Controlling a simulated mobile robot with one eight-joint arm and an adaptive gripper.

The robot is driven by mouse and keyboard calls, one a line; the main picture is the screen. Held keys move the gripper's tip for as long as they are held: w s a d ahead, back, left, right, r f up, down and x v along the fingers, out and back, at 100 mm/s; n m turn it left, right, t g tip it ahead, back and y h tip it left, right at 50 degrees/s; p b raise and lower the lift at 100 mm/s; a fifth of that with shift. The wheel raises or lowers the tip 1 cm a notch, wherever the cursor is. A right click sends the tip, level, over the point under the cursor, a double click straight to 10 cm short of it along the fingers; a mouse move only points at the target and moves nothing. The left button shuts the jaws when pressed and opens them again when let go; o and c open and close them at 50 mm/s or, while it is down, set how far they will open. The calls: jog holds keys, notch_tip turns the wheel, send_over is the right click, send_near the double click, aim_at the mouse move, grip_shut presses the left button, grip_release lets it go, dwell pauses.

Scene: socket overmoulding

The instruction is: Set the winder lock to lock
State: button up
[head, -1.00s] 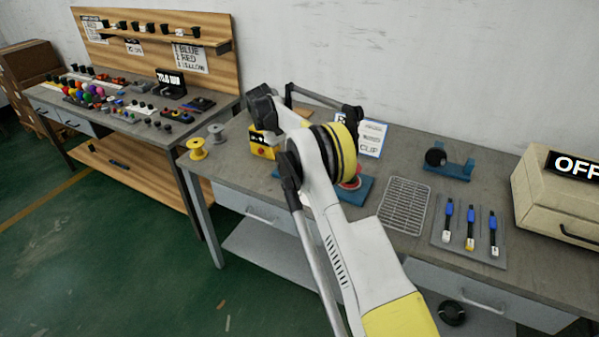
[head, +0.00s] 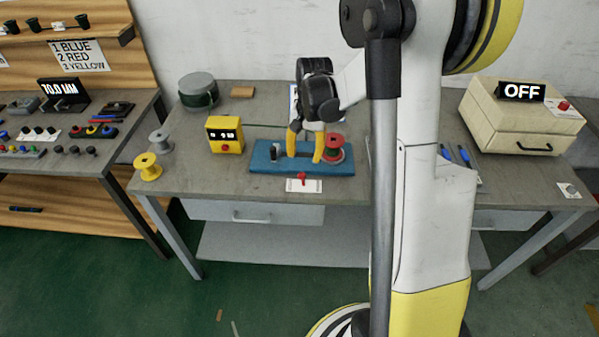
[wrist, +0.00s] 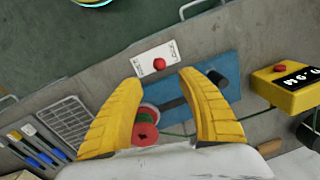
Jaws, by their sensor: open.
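The winder is a blue base (head: 270,162) near the front edge of the bench, with a red spool (head: 334,147) at its right end. A small white plate (head: 318,187) with a red lever (head: 303,178) sits just in front of it. In the wrist view the plate (wrist: 146,69) and its red knob (wrist: 159,64) lie just beyond the fingertips; the plate's lettering is too small to read. My gripper (head: 305,152) is open and empty, its yellow fingers pointing down over the blue base. In the wrist view my gripper (wrist: 160,80) straddles the base, apart from the knob.
A yellow counter box (head: 224,135) stands left of the winder, with yellow (head: 148,167) and grey (head: 160,140) spools further left. A green drum (head: 198,92) is behind. A wire rack (wrist: 66,120) lies beside the winder. A beige box reading OFF (head: 520,118) stands right.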

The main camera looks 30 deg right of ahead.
aim_at(302, 173)
jog(key=f+b, duration=0.1)
jog(key=f, duration=0.2)
jog(key=f+b, duration=0.1)
jog(key=f, duration=0.2)
jog(key=f+b, duration=0.1)
jog(key=f, duration=0.2)
jog(key=shift+w+a+f, duration=0.1)
jog(key=shift+w+a, duration=0.1)
jog(key=shift+w, duration=0.05)
grip_shut()
